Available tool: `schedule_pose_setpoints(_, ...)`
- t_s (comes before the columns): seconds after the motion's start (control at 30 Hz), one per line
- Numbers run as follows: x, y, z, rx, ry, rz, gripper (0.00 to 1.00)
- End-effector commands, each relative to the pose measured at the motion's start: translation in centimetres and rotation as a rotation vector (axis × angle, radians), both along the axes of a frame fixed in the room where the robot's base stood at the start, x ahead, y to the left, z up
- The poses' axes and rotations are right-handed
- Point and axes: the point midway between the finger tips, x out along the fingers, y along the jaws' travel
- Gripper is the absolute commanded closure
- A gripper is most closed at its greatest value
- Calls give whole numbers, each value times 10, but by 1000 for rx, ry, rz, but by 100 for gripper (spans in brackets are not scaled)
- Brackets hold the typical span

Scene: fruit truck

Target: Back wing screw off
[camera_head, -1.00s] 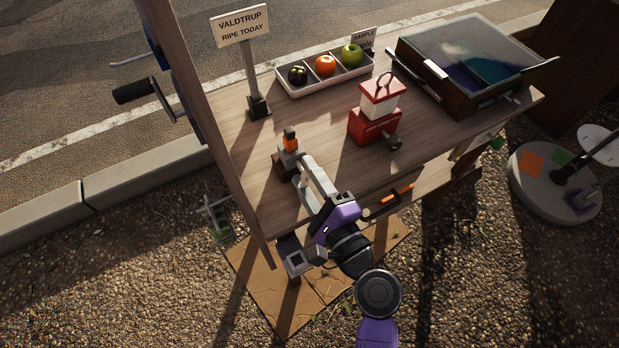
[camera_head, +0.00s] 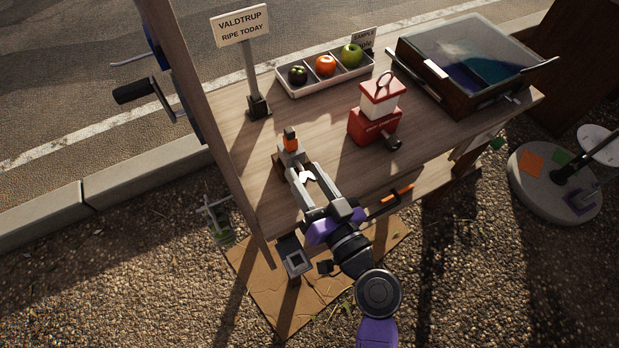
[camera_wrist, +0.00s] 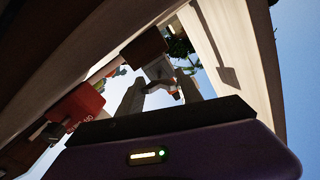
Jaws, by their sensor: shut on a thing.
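A small clamp device with a grey block and an orange top (camera_head: 290,143) stands on a dark base near the front left edge of the wooden counter (camera_head: 240,165). My gripper (camera_head: 303,172) reaches up to its near side from the front. Its two fingers lie side by side, shut on a small pale wing screw (camera_head: 307,177) at the block. The fingers partly hide the screw, and I cannot tell how far it stands out of the block.
A red and white lantern-like box (camera_head: 376,122) stands right of the clamp. A fruit tray (camera_head: 330,88), a sign (camera_head: 240,25) and a glass-topped case (camera_head: 465,65) stand farther back. A wooden post (camera_head: 200,100) rises at the left. An orange-handled tool (camera_head: 390,200) hangs at the front edge.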

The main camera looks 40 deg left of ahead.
Motion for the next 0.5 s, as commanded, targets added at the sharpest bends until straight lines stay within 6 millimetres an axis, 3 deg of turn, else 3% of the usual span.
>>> schedule_pose_setpoints(0.1, 0, 0, -1, -9, -15, 0, 71)
schedule_pose_setpoints(0.27, -1, -2, -2, -7, -12, -1, 71)
schedule_pose_setpoints(0.5, -9, -22, -3, -7, -11, -2, 71)
